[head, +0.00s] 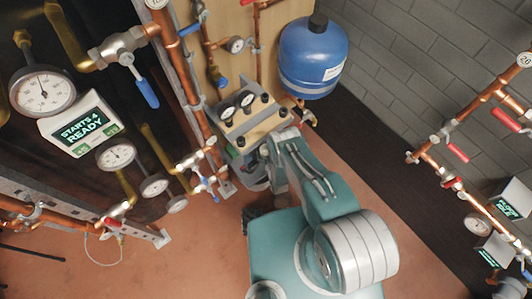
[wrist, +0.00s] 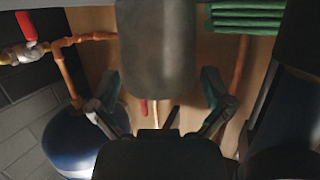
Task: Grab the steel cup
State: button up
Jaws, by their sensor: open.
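My gripper (wrist: 160,88) is open in the wrist view, with its two teal-and-grey fingers wide apart. A smooth grey shape (wrist: 155,45) with rounded lower corners fills the space between the fingers and runs out of the top of the picture. It may be the steel cup, but it is blurred and I cannot tell for sure. No clear gap or contact with the fingers can be made out. In the head view my arm reaches up to the gauge unit (head: 250,122), and my gripper and the cup cannot be told apart there.
A blue tank (head: 312,62) hangs right of the gauge unit; it also shows in the wrist view (wrist: 75,145). Copper pipes (head: 178,55) with valves run on the left. A second pipe rack (head: 450,138) stands at right. Brown floor (head: 400,245) is clear around my base.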

jog(key=shift+w+f, duration=0.1)
jog(key=shift+w, duration=0.2)
jog(key=shift+c, duration=0.3)
jog(key=c, duration=0.9)
jog(key=shift+o, duration=0.2)
